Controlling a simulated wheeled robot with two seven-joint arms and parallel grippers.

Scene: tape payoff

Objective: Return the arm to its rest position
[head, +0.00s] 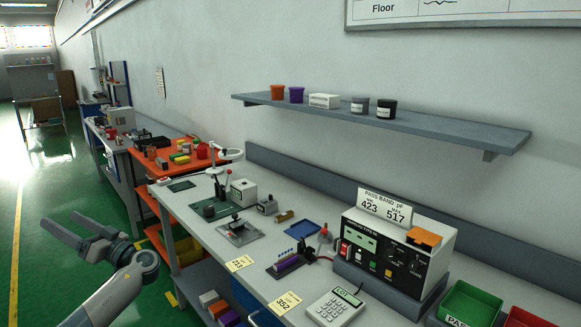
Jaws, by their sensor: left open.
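My left arm comes in at the lower left. My left gripper (62,222) is grey, open and empty, with its fingers pointing to the left. It hangs over the green floor, left of the workbench (218,262) and apart from it. My right gripper is not in view.
The bench holds a tester box (395,255), a calculator (335,307), a purple part in a fixture (287,265) and a blue tray (302,229). Green (470,303) and red bins stand at right. A wall shelf (440,125) holds several cups. Floor around the gripper is clear.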

